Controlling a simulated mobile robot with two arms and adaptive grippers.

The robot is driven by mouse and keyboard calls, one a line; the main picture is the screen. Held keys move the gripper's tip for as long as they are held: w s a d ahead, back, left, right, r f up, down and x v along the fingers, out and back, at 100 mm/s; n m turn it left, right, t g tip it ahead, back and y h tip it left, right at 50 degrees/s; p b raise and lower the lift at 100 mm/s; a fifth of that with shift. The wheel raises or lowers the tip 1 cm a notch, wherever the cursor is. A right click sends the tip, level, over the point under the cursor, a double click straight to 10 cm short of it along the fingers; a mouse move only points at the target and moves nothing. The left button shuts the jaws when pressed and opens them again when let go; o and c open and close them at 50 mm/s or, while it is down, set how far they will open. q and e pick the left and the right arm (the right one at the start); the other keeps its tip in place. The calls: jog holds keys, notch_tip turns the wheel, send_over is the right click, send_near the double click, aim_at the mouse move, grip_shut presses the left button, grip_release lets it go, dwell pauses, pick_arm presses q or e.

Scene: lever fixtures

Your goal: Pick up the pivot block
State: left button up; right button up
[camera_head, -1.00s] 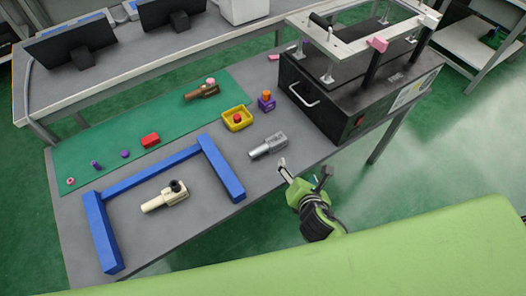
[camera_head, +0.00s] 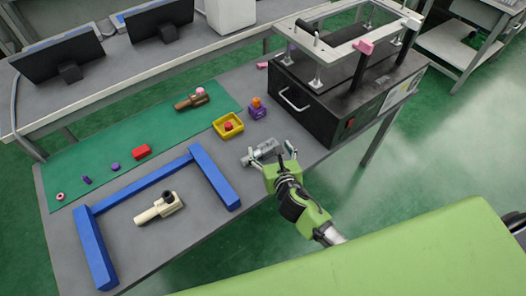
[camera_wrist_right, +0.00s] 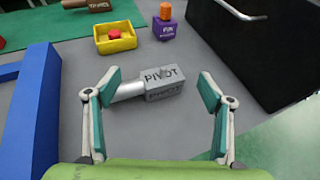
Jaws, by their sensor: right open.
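The pivot block (camera_head: 264,150) is a grey block with a round silver shaft, lying on the grey table. In the right wrist view the pivot block (camera_wrist_right: 163,82) shows the word PIVOT on its top, its shaft pointing left. My right gripper (camera_head: 268,156) is open, with one fingertip to each side of the block. In the right wrist view my right gripper (camera_wrist_right: 158,100) has its fingers spread wide and nothing between the pads nearest the camera; the block lies between and slightly beyond the fingertips. I cannot tell whether any finger touches it. My left gripper is not in view.
A blue frame (camera_head: 215,178) stands left of the block, around a cream fixture (camera_head: 160,208). A yellow tray (camera_head: 228,126) and a purple block (camera_head: 257,112) sit behind. A black machine (camera_head: 345,110) stands to the right. Grey table is clear around the pivot block.

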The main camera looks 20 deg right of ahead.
aim_at(268, 144)
jog(key=x, duration=0.5)
jog(key=shift+d+f+b, duration=0.2)
jog(key=shift+f+b, duration=0.15)
jog(key=c, duration=1.3)
